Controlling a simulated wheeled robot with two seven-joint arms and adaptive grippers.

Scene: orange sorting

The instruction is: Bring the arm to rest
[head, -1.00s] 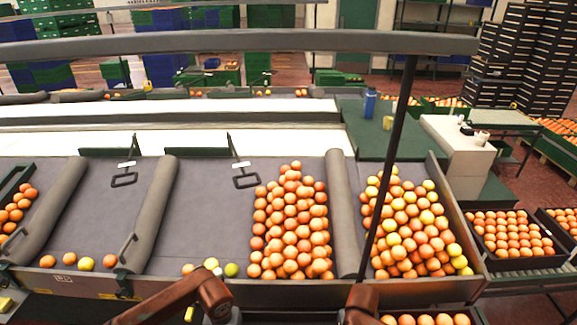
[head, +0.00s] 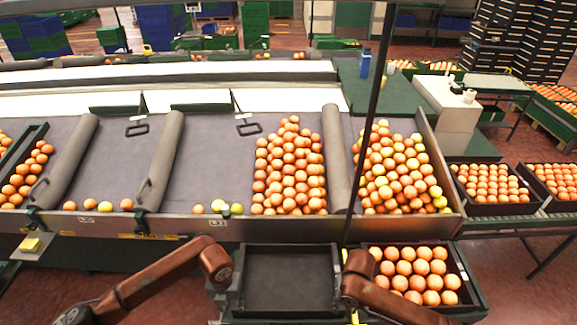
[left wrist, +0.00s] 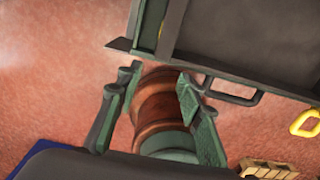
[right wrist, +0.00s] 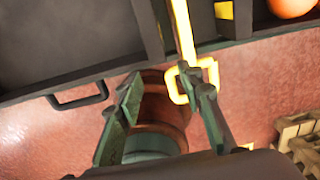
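My left gripper (head: 232,288) is beside the left side of an empty dark crate (head: 288,250) in the head view. In the left wrist view its two fingers (left wrist: 160,76) stand apart with nothing between them, just short of a dark crate edge with a handle. My right gripper (head: 345,283) is by the gap between the empty crate and a crate of oranges (head: 466,288). In the right wrist view its fingers (right wrist: 168,85) are apart and empty, close to a yellow bar. A brown and green cylinder shows behind the fingers in both wrist views.
A sloped sorting bin (head: 210,150) with grey dividers lies ahead. It holds two large piles of oranges (head: 290,170), some yellowish, and a few loose fruits at its front lip. Filled crates (head: 490,208) stand on a rack at right. A dark pole (head: 371,120) crosses the head view.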

